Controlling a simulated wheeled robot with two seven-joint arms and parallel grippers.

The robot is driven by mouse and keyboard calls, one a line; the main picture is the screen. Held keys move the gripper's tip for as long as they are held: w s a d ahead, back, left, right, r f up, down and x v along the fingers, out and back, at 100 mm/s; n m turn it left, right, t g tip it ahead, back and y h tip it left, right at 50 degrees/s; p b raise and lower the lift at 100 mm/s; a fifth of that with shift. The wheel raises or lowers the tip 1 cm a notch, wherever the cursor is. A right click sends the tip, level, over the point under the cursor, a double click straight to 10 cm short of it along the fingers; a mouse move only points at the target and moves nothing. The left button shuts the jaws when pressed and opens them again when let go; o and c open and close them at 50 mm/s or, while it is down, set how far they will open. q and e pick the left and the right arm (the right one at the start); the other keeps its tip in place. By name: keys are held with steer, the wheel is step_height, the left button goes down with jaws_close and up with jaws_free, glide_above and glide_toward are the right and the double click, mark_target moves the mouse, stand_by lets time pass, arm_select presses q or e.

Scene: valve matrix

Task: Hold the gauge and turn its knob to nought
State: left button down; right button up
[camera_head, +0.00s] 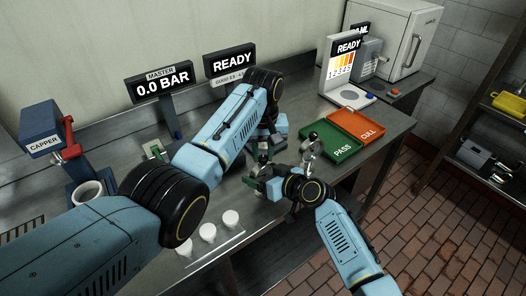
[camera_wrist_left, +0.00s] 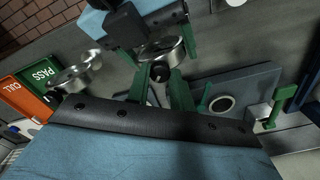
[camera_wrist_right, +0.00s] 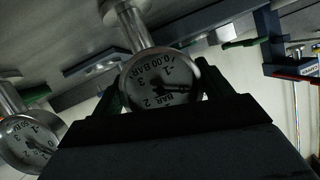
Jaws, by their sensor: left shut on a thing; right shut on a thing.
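The gauge is a round steel case with a white dial marked in bar (camera_wrist_right: 158,82), seen in the right wrist view between the fingers of my right gripper (camera_wrist_right: 160,92). Its dark needle points toward the right of that picture; the exact reading is too small to tell. In the left wrist view the gauge's steel case (camera_wrist_left: 167,49) is seen from the side. In the head view both grippers meet above the bench, largely hidden by my arms.
A second gauge (camera_head: 310,150) stands nearby beside the green PASS tray (camera_head: 334,137) and orange CULL tray (camera_head: 360,122). The master display (camera_head: 163,83) reads 0.0 BAR; another sign (camera_head: 231,64) reads READY. The capper (camera_head: 45,140) is left. Several white caps (camera_head: 208,232) lie near the front edge.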

mark_target(263, 157)
arm_select(q)
steer(key=shift+w+r+n, duration=0.1)
steer(key=shift+n, duration=0.3)
arm_select(e)
steer(key=shift+s+f, duration=0.1)
steer(key=shift+f, duration=0.05)
arm_select(q)
steer(key=c, duration=1.2)
jaws_free()
step_height(263, 157, up, 12)
stand_by(0.5)
